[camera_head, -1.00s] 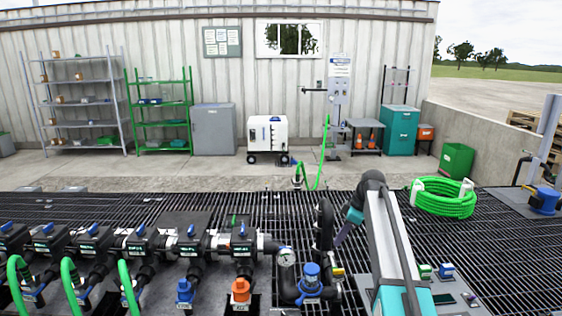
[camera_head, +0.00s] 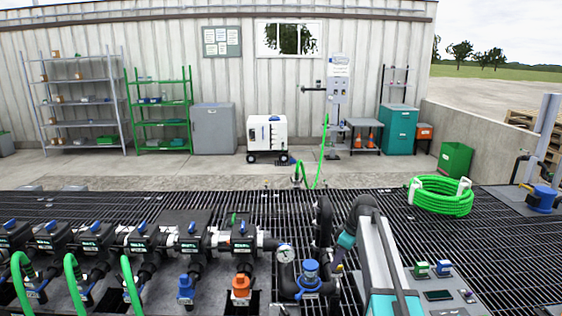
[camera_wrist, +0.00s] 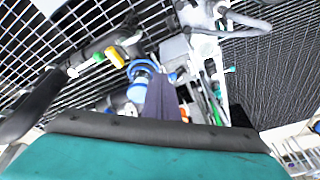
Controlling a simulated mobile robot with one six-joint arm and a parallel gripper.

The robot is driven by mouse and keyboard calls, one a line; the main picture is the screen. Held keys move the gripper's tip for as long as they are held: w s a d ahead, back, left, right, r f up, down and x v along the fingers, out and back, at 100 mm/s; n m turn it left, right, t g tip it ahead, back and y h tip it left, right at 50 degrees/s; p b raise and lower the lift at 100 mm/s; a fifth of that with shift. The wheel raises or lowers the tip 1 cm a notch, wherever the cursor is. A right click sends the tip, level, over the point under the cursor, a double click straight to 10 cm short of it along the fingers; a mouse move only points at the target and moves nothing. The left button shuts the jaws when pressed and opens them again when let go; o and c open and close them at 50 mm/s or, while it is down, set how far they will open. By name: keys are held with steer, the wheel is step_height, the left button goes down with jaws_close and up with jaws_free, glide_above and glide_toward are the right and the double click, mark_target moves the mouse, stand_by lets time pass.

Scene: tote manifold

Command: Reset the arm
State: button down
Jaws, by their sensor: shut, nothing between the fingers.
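My arm rises from the lower right of the head view and bends over at the elbow. Its teal wrist points down and to the left. My gripper (camera_head: 338,262) hangs beside the black pipework at the right end of the manifold, partly lost against it. In the wrist view my gripper (camera_wrist: 163,98) shows as a dark shape with its fingers together and nothing between them. A blue-capped fitting (camera_wrist: 142,76) lies behind the fingers there; I cannot tell how far off it is.
The manifold has a row of blue-handled valves (camera_head: 140,240), green hoses (camera_head: 72,280), an orange cap (camera_head: 240,287) and a pressure gauge (camera_head: 285,253). A coiled green hose (camera_head: 440,197) lies on the grating to the right.

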steer(key=s+a+f+m+g+h+b, duration=0.1)
steer(key=s+f+m+g+b, duration=0.2)
steer(key=s+f, duration=2.2)
steer(key=s+a+f+m+g+h+b, duration=0.1)
steer(key=s+f+m+b, duration=0.6)
steer(key=s+f, duration=1.8)
step_height(320, 180, down, 3)
steer(key=shift+s+r+m+g+h, duration=0.15)
steer(key=shift+s+m+g+h, duration=0.4)
steer(key=shift+g, duration=0.65)
steer(key=shift+w, duration=0.2)
